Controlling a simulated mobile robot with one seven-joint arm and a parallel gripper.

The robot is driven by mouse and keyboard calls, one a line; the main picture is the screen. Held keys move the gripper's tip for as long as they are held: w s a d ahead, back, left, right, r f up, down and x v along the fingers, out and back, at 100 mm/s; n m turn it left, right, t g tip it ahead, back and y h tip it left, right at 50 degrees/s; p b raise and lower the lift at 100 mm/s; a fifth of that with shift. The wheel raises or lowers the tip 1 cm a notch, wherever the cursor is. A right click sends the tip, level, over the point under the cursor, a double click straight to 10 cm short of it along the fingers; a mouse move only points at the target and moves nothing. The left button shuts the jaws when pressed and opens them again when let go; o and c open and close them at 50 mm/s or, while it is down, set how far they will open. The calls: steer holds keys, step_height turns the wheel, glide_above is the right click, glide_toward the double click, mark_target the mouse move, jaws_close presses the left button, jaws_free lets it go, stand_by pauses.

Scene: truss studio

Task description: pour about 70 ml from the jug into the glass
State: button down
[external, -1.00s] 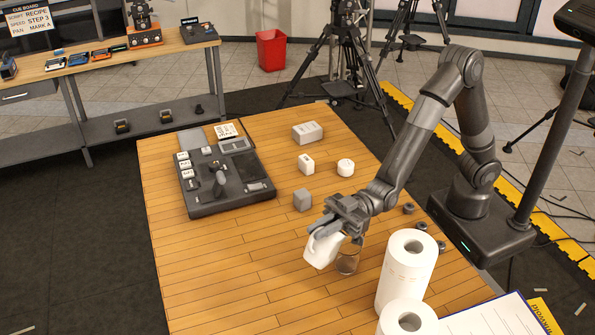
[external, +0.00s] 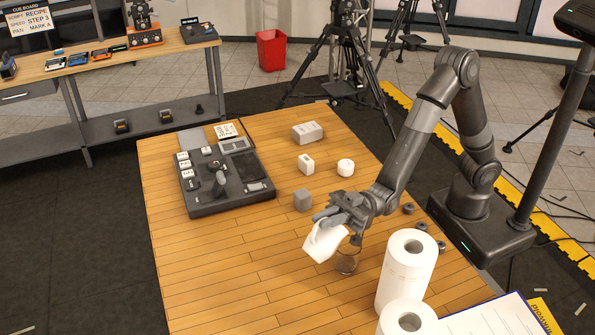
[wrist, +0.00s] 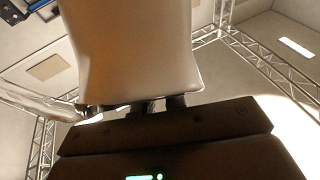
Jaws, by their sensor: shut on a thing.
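The white jug (external: 323,243) is held by my gripper (external: 338,220) above the wooden table.
Paper towel rolls (external: 406,270) stand close to the right of the glass. Dark round pieces (external: 421,226) lie near my base. The table's front left is clear.

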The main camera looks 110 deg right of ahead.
mark_target(323, 233)
steer(key=shift+s+d+r+t+y, duration=0.15)
steer(key=shift+s+r+t+y, duration=0.15)
steer(key=shift+s+t, duration=0.35)
steer(key=shift+s+d+r+t+y, duration=0.2)
steer(key=shift+s+r+t, duration=0.25)
steer(key=shift+t, duration=0.3)
stand_by(1.6)
steer(key=shift+w+a+h, duration=0.15)
steer(key=shift+w+h, duration=0.15)
steer(key=w+f+g, duration=0.1)
steer(key=g, duration=0.1)
steer(key=w+a+f+g, duration=0.1)
steer(key=g, duration=0.1)
steer(key=shift+w+h, duration=0.3)
steer(key=shift+w+f+g+h, duration=0.15)
steer(key=shift+w+f+g, duration=0.15)
steer(key=shift+f, duration=0.4)
steer(key=shift+w+f+g+h, duration=0.15)
steer(key=shift+f+g, duration=0.25)
steer(key=shift+f, duration=0.3)
steer(key=shift+w+a+f+g, duration=0.2)
steer(key=shift+w+f+g, duration=0.25)
steer(key=shift+g, duration=0.25)
steer(key=shift+w, duration=0.1)
